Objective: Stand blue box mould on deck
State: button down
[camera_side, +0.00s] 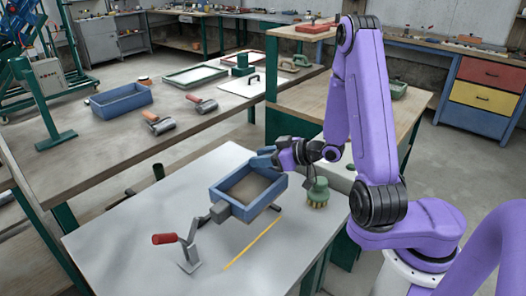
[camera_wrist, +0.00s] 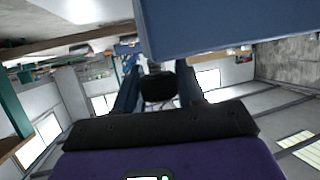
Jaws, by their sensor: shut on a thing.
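The blue box mould (camera_side: 238,209) is a rectangular open frame at the middle of the grey deck (camera_side: 130,235) in the side view. Its open face points up, and small dark parts stick out at its near corners. My gripper (camera_side: 270,156) is shut on it at its far right corner. I cannot tell whether the mould's underside touches the deck or hangs just above it. In the wrist view the mould's blue wall (camera_wrist: 225,30) fills the top, and my gripper's fingers (camera_wrist: 158,88) show below it with a dark piece between them; the exact contact is hidden.
A green-topped brush (camera_side: 317,192) stands right of the mould. A red-handled trowel (camera_side: 187,250) and a yellow stick (camera_side: 252,243) lie in front. Another blue box (camera_side: 122,101) and rollers (camera_side: 201,104) sit on the bench behind. The deck's left part is clear.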

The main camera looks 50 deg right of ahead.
aim_at(255, 183)
jog(key=shift+f, duration=2.5)
jog(key=shift+a+f, duration=0.1)
jog(key=shift+a, duration=1.75)
jog(key=shift+f, duration=0.8)
jog(key=shift+f, duration=0.75)
jog(key=c, duration=0.6)
grip_release()
jog(key=shift+d, duration=0.1)
